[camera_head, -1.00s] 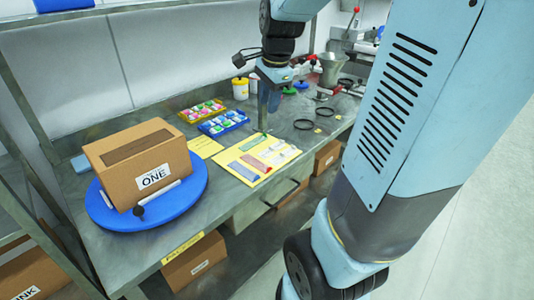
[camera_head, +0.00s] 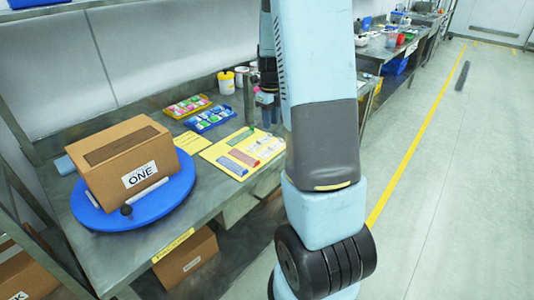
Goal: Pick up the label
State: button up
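Several labels lie on a yellow mat (camera_head: 212,153) on the steel bench. They include a green strip (camera_head: 240,136), two blue-grey strips (camera_head: 232,166) and some pale ones (camera_head: 264,147) toward the right. I cannot tell which one the task means. My gripper (camera_head: 268,118) hangs above the bench just beyond the far right side of the mat, apart from the labels. My arm link covers part of it, and its fingers are too small and hidden to read.
A cardboard box (camera_head: 112,178) marked ONE sits on a blue turntable (camera_head: 168,208) at the left. Blue and yellow trays (camera_head: 209,128) of coloured items and a white-and-yellow tub (camera_head: 226,82) stand behind the mat.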

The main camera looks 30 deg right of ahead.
send_near(265, 152)
jog(key=shift+s+d+f, duration=0.3)
jog(key=shift+d+f, duration=0.55)
jog(key=shift+d, duration=0.1)
jog(key=shift+w+d+f, duration=0.1)
jog(key=shift+f, duration=1.25)
jog(key=shift+w+d+f, duration=0.1)
jog(key=shift+f, duration=1.2)
jog(key=shift+c, duration=0.3)
grip_shut()
